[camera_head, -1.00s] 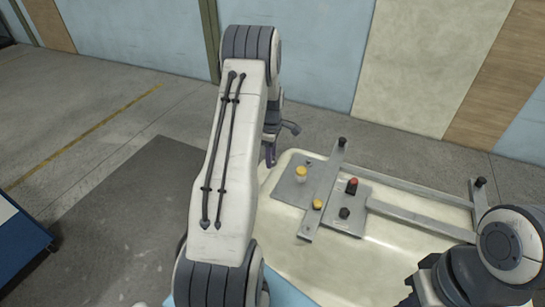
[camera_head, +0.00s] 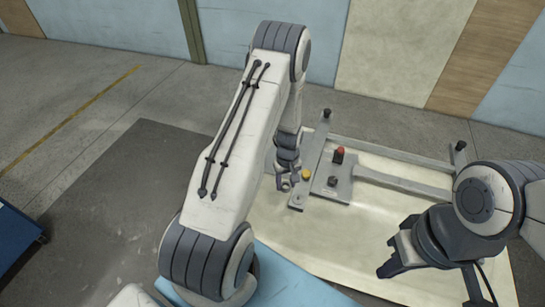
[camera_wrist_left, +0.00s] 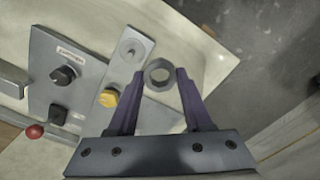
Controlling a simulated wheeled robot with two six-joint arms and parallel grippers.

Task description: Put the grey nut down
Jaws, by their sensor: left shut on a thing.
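The grey nut (camera_wrist_left: 159,74) is a ring held between the tips of my left gripper (camera_wrist_left: 160,80) in the left wrist view. It appears held clear of the cream tub shell (camera_wrist_left: 190,50) behind it; the height is hard to tell. In the head view my left gripper (camera_head: 284,184) hangs beside the grey fixture's left end, and the nut cannot be made out there. The grey strip (camera_wrist_left: 140,42) with a round feature lies just left of the nut in the wrist view. My right gripper (camera_head: 393,250) is open and empty above the shell at the right.
A yellow nut (camera_wrist_left: 108,98) sits on the strip close to my left finger. A black knob (camera_wrist_left: 63,76) and a red knob (camera_wrist_left: 34,131) stand on the plate beyond. Grey rails (camera_head: 400,180) run right across the shell (camera_head: 330,240). The shell's front is clear.

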